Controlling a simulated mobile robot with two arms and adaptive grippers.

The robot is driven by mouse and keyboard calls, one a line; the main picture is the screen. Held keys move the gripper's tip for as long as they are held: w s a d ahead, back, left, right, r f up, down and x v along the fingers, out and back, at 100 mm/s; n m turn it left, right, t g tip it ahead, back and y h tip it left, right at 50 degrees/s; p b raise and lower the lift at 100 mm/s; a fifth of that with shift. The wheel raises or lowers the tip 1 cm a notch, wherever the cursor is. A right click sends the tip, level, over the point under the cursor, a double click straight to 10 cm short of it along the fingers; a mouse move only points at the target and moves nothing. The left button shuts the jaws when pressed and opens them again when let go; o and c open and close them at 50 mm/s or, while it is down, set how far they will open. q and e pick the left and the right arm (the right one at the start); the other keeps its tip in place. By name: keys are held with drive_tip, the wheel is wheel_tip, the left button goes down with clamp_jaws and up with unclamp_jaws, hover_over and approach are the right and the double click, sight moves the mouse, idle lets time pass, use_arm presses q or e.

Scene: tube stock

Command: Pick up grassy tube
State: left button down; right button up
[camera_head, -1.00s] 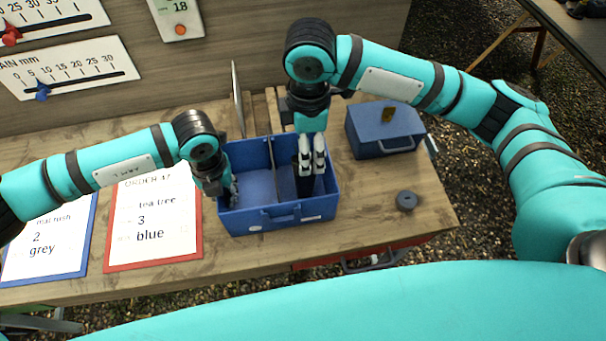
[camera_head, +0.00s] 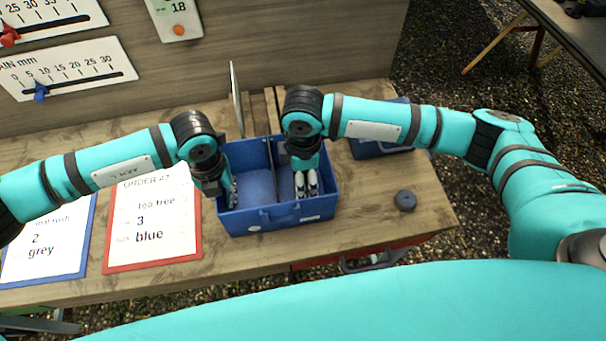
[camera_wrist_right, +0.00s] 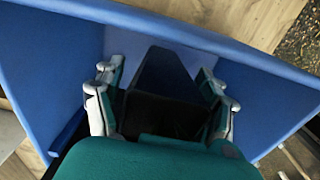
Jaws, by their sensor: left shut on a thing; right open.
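A blue two-compartment crate (camera_head: 285,216) stands on the bench, split by a divider. My left gripper (camera_head: 232,192) is shut on the crate's left wall. My right gripper (camera_head: 306,190) is open and points down inside the right compartment; it also shows in the right wrist view (camera_wrist_right: 163,95). Between its fingers there is a dark, tapering tube-like shape (camera_wrist_right: 160,82), apart from or touching the fingers, I cannot tell. No grass shows on it, so I cannot confirm it is the grassy tube. The left compartment looks empty.
A blue box (camera_head: 375,149) stands behind my right forearm. A dark round ring (camera_head: 405,200) lies right of the crate. A red-edged order card (camera_head: 155,220) and a blue-edged card (camera_head: 48,245) lie to the left. A thin upright panel (camera_head: 237,98) stands behind the crate.

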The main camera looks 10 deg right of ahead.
drive_tip(key=shift+c, duration=0.3)
drive_tip(key=c, duration=1.4)
drive_tip(key=shift+r, duration=0.1)
wheel_tip(320, 180, up, 10)
drive_tip(key=shift+f, duration=0.1)
use_arm(q)
drive_tip(key=c, duration=1.4)
unclamp_jaws()
wheel_tip(320, 180, up, 12)
drive_tip(key=shift+r, duration=0.1)
